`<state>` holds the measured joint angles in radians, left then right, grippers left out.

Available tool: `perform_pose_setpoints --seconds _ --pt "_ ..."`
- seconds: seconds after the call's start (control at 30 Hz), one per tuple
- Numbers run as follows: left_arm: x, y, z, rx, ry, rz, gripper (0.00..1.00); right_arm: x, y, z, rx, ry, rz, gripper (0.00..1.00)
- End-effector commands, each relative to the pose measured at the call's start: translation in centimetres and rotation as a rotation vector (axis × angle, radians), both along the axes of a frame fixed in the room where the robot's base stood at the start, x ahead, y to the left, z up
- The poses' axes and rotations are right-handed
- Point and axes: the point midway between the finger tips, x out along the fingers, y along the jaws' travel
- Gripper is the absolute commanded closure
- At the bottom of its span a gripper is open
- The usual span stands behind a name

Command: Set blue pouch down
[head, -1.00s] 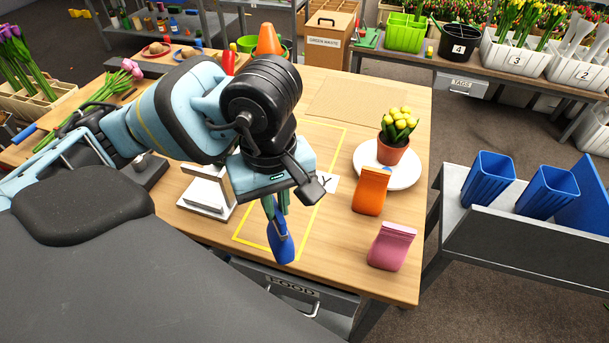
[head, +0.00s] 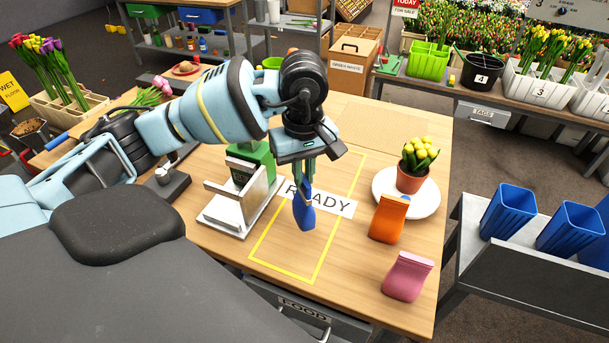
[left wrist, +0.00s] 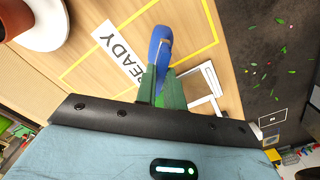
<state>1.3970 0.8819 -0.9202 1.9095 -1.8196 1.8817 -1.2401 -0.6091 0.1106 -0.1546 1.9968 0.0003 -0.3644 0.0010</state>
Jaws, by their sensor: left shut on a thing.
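The blue pouch (head: 304,212) hangs upright below my left gripper (head: 306,180), which is shut on its upper part. In the head view it appears over the yellow-outlined READY area (head: 262,232); whether its bottom touches the table is hard to tell. In the left wrist view the blue pouch (left wrist: 160,47) sticks out beyond the green fingers of my left gripper (left wrist: 161,86), beside the READY label (left wrist: 118,56). My right gripper is not in view.
An orange pouch (head: 387,219) and a pink pouch (head: 407,277) stand to the right. A potted yellow tulip (head: 412,175) sits on a white plate (head: 429,203). A metal stand (head: 228,210) is just left of the outline. The outline's near part is bare.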

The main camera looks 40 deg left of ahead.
Motion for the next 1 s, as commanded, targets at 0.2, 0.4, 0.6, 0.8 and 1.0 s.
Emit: perform_pose_setpoints --seconds 0.2,0.4,0.6,0.8,1.0 --pt "1.5 0.8 -0.2 -0.001 0.001 -0.002 1.00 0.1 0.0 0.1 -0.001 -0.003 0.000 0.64" --pt "1.7 0.9 -0.2 -0.001 0.001 -0.001 1.00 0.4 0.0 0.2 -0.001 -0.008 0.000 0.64" --pt "2.3 1.3 -1.6 0.000 0.004 -0.001 1.00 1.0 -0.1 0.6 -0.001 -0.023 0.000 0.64" --pt "2.3 1.3 -3.7 -0.001 -0.001 -0.001 1.00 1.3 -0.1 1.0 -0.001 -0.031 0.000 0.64" --pt "2.3 1.3 -3.8 -0.001 -0.001 -0.001 1.00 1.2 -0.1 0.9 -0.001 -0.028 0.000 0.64"
